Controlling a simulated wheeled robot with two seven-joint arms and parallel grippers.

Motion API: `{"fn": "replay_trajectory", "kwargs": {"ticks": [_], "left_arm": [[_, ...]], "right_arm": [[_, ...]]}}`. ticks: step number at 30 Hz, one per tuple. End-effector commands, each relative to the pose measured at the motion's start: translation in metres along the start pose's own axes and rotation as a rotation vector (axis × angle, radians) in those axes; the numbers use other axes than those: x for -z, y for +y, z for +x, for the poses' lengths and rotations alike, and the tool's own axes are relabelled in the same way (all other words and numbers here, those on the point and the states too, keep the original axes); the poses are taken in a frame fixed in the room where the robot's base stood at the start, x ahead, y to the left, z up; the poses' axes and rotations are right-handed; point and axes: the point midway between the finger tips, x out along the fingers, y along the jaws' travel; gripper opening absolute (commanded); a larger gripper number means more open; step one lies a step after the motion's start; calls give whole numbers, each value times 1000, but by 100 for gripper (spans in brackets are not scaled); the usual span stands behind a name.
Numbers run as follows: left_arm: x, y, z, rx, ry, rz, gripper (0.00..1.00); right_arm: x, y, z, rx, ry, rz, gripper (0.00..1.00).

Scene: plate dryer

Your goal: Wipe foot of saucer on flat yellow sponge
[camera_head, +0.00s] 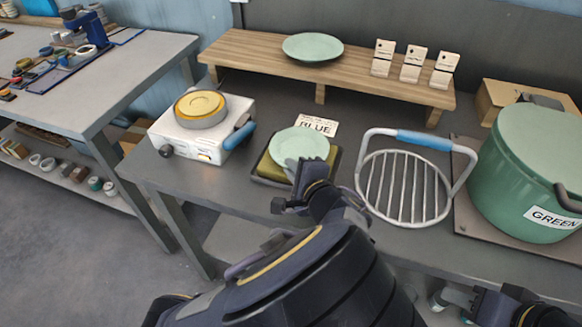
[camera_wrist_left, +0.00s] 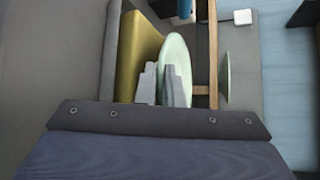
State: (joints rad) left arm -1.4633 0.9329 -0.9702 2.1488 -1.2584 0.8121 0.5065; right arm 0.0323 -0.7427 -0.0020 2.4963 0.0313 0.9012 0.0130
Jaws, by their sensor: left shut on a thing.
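The pale green saucer (camera_head: 297,145) is above the flat yellow sponge (camera_head: 271,169), which sits in a dark tray (camera_head: 262,180) at the middle of the table. My left gripper (camera_head: 308,168) is shut on the saucer's near rim. In the left wrist view, the saucer (camera_wrist_left: 176,52) lies nearly parallel to the sponge (camera_wrist_left: 136,48) and very close to it, with my left fingers (camera_wrist_left: 163,85) at its rim. The foot is hidden underneath, so I cannot tell whether it touches the sponge. My right gripper (camera_head: 447,299) is low at the bottom right, partly visible.
A white burner (camera_head: 190,135) is left; a wire rack with a blue handle (camera_head: 424,138) and a GREEN pot (camera_head: 528,165) are right. A wooden shelf (camera_head: 250,61) behind holds another green plate (camera_head: 312,46).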

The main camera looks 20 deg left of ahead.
Motion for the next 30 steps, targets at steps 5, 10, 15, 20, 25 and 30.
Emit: {"fn": "replay_trajectory", "kwargs": {"ticks": [5,10,15,20,25,30], "left_arm": [[-1,-4,-2,-1,3,0,0],[-6,-16,-6,-1,2,0,0],[-10,-29,-11,0,1,-1,0],[-14,-40,-15,-1,1,-2,0],[-19,-52,-19,0,1,-1,0],[-20,-54,-20,0,0,0,0]], "right_arm": [[2,-2,-4,0,0,0,36],[6,-6,-13,0,0,0,36],[11,-10,-22,0,0,0,36],[16,-14,-31,0,0,0,36],[20,-18,-40,0,0,0,36],[20,-19,-41,0,0,0,36]]}}
